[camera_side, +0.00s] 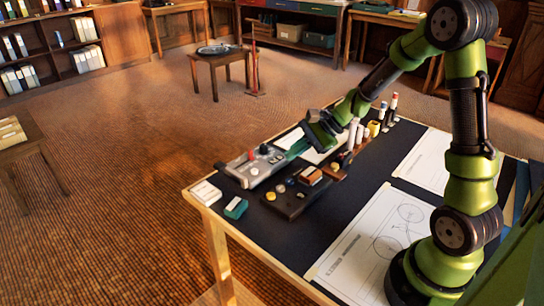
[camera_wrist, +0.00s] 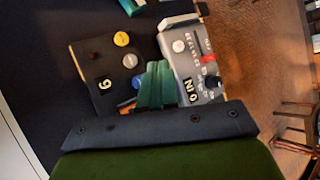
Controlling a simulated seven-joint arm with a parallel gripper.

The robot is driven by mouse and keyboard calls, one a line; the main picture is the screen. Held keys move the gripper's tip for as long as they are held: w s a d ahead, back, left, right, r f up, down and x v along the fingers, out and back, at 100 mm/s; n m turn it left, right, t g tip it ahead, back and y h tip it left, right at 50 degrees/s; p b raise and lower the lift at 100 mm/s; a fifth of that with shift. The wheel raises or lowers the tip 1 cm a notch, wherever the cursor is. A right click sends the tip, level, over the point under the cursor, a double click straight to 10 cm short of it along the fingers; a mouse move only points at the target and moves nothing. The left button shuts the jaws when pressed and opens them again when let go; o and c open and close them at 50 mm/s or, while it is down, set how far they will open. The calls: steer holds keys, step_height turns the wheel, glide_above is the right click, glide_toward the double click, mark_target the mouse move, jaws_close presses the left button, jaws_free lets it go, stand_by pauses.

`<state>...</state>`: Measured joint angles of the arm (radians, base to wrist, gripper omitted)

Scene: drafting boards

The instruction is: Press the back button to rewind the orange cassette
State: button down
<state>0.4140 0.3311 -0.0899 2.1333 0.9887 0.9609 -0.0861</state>
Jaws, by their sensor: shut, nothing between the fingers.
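A dark control board (camera_side: 289,208) lies on the table mat in the side view, with round yellow, white and blue buttons and an orange-brown block (camera_side: 310,175) that looks like the cassette. In the wrist view the board (camera_wrist: 100,76) shows a yellow button (camera_wrist: 122,39), a white button (camera_wrist: 130,61) and part of a blue button (camera_wrist: 137,82) beside my fingers. I cannot tell which button is the back button. My gripper (camera_side: 296,149) is shut and empty, above the far edge of the board. Its green fingers (camera_wrist: 155,70) hide part of the board and the cassette.
A grey device (camera_side: 254,166) with a red lever stands beside the board, close to my fingers. A white box (camera_side: 205,193) and a teal block (camera_side: 236,208) lie near the table corner. Several upright bottles or markers (camera_side: 374,128) stand behind. Drawing sheets (camera_side: 373,238) lie at right.

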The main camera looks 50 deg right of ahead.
mark_target(293, 181)
steer(key=shift+f, duration=2.85)
steer(key=shift+f, duration=0.15)
steer(key=shift+f, duration=0.25)
steer(key=shift+f, duration=0.4)
stand_by(0.5)
steer(key=shift+r, duration=0.85)
steer(key=shift+r, duration=2.5)
